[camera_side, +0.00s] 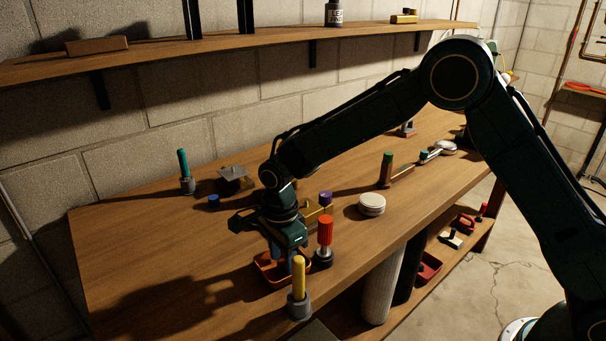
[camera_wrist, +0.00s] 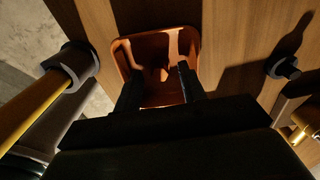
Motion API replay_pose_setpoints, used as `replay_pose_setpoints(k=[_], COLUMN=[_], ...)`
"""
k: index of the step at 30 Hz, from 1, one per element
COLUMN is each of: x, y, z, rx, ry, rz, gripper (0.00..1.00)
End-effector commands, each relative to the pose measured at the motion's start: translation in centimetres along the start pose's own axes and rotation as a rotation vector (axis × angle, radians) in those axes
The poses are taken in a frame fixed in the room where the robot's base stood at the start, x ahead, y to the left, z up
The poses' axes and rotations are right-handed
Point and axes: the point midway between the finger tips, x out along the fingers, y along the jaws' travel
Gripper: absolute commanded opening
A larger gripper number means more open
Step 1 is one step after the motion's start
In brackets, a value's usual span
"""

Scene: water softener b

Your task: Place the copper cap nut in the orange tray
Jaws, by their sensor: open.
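The orange tray (camera_side: 259,269) sits near the front edge of the workbench, below my gripper (camera_side: 284,262), which partly hides it. In the wrist view the tray (camera_wrist: 124,55) lies straight ahead. My gripper (camera_wrist: 158,74) is open there, with its two dark fingers apart over the tray. A small copper-coloured shape (camera_wrist: 163,73) shows on the tray floor between the fingers. It looks like the copper cap nut, but shadow and similar colour make it unclear. The side view does not show the nut.
A yellow-handled tool (camera_side: 299,277) and a red-handled tool (camera_side: 325,232) stand upright close to the tray. A brass block (camera_side: 311,213), a white round tin (camera_side: 371,204) and a blue cap (camera_side: 213,202) are farther back. The bench's left part is clear.

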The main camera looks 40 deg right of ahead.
Motion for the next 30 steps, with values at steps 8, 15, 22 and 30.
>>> replay_pose_setpoints(k=[8,15,22,30], x=[-1.5,-4.9,-8.7,-11.7], y=[-0.1,-0.1,-0.1,0.0], z=[0.0,0.0,0.0,0.0], rx=[0.0,0.0,0.0,0.0], ry=[-0.001,-0.002,-0.002,-0.001], rz=[-0.002,-0.005,-0.005,-0.002], gripper=[0.41,0.41,0.41,0.41])
